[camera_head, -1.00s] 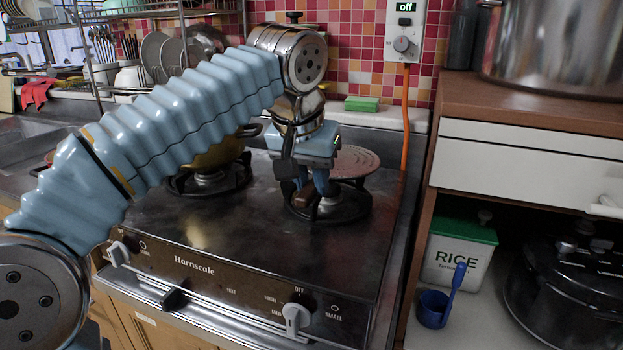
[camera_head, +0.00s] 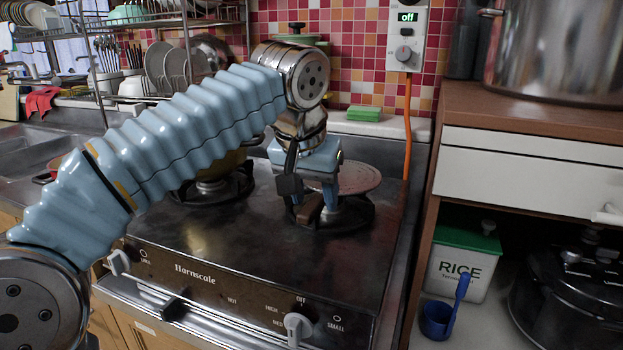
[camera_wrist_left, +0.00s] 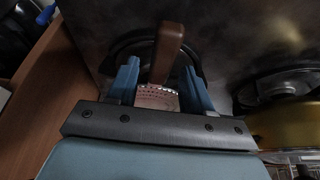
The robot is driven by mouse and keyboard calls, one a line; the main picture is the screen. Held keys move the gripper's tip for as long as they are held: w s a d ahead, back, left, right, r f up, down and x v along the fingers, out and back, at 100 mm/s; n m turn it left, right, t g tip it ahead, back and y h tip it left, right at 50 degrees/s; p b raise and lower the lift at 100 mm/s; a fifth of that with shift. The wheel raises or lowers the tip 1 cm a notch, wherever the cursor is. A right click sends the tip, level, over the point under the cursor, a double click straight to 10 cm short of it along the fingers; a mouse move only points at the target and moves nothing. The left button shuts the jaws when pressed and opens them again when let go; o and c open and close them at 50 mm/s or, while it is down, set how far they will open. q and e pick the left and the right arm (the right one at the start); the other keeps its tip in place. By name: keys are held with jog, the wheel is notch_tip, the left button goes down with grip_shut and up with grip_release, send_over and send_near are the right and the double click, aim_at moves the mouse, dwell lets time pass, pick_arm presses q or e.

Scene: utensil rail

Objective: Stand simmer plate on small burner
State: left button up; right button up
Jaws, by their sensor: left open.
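The simmer plate is a round, perforated, pinkish-grey disc (camera_head: 358,178) with a brown handle (camera_head: 308,211). It lies over the back of the small burner (camera_head: 345,215), the right one on the stove. Whether it sits flat on the grate is hard to tell, as my gripper covers part of it. My left gripper (camera_head: 316,203) is open above the burner, its fingers on either side of the handle. In the left wrist view the handle (camera_wrist_left: 167,50) lies between the spread fingers with gaps, and a bit of plate (camera_wrist_left: 157,97) shows near the palm.
A yellow pot (camera_head: 228,163) stands on the left burner, partly behind my arm. A tiled wall with a control box (camera_head: 405,45) and orange cord rises behind. A wooden cabinet (camera_head: 425,190) bounds the right. The stove's front top is clear.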

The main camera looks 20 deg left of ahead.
pick_arm(q)
jog(key=p+v, duration=0.2)
jog(key=v, duration=1.1)
jog(key=shift+w, duration=0.25)
